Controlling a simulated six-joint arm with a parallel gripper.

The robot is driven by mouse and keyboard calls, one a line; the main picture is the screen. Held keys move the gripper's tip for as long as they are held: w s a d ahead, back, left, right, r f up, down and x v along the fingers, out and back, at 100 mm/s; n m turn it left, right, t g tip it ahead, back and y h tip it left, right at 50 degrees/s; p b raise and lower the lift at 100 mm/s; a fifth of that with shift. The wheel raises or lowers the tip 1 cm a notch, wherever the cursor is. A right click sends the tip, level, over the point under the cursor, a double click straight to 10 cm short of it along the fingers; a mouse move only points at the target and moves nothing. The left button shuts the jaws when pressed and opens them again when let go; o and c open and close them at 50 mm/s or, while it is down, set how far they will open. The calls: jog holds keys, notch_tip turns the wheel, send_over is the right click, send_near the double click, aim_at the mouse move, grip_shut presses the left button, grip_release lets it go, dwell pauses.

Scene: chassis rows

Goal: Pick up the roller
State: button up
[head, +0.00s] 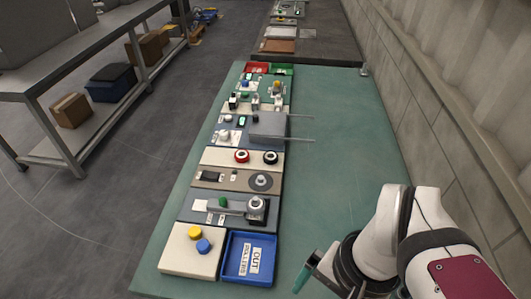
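I cannot tell for sure which part is the roller. A pale ring-topped cylinder (257,203) stands in a dark holder on the grey module in the near part of the row, and it may be the roller. A blue tray (234,277) at the near end holds white labels, one reading OUT; I see no roller in it. My gripper (303,278) is at the bottom, right of the blue tray and apart from it. Only a small teal tip and dark parts of it show, so its opening and any grip are hidden.
The row of modules runs along the left of the green table (345,150). A yellow knob (194,232) and a blue knob (203,246) are left of the tray. A grey box with two rods (268,127) juts right. The table's right side is clear; a wall stands beyond.

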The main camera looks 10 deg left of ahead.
jog(key=w+a+r+m, duration=0.2)
jog(key=w, duration=0.6)
jog(key=w+a+r+m, duration=0.1)
jog(key=w+a+m, duration=0.15)
jog(key=w, duration=0.45)
jog(key=m+h, duration=0.2)
jog(key=m, duration=0.3)
send_over(254, 198)
notch_tip(254, 198, down, 6)
notch_tip(254, 198, down, 15)
jog(key=shift+r, duration=0.1)
jog(key=c, duration=1.4)
jog(key=shift+r, duration=0.1)
jog(key=shift+c, duration=0.2)
